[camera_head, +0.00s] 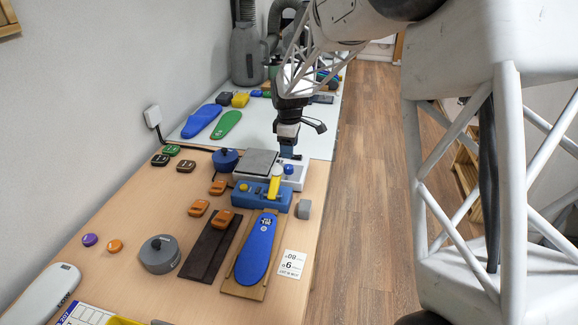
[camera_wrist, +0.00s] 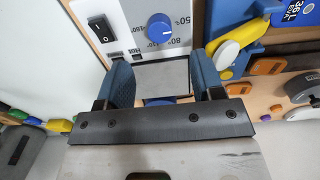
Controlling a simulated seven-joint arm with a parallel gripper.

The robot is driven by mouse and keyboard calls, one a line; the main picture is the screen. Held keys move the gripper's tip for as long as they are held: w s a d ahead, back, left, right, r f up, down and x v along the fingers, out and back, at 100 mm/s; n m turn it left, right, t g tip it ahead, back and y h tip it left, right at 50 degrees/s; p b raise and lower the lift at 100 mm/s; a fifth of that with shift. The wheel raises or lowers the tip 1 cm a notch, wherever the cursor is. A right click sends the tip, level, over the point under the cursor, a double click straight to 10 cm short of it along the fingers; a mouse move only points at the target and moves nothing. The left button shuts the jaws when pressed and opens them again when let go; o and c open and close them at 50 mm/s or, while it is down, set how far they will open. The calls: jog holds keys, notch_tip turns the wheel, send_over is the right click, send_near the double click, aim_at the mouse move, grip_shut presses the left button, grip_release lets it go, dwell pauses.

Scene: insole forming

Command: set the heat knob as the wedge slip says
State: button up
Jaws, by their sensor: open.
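The heat knob (camera_head: 288,169) is a round blue knob on the white heater box (camera_head: 297,180). My gripper (camera_head: 290,155) hangs just above the box, near the knob. In the wrist view my gripper (camera_wrist: 160,66) is open, its blue fingers apart with nothing between them, and the knob lies beyond the fingertips. A white printed slip (camera_head: 292,264) lies on the table, its print too small to read surely.
A black rocker switch (camera_wrist: 101,28) sits beside the knob. A blue press with a yellow lever (camera_head: 274,187) stands in front of the heater. A blue insole (camera_head: 256,248) lies on a wooden board. A grey block (camera_head: 304,209) and orange pieces (camera_head: 198,208) lie nearby.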

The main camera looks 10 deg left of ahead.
aim_at(289, 166)
jog(key=shift+a+f, duration=0.1)
jog(key=shift+f, duration=0.05)
dwell(0.3)
jog(key=shift+f, duration=3.8)
jog(key=c, duration=0.9)
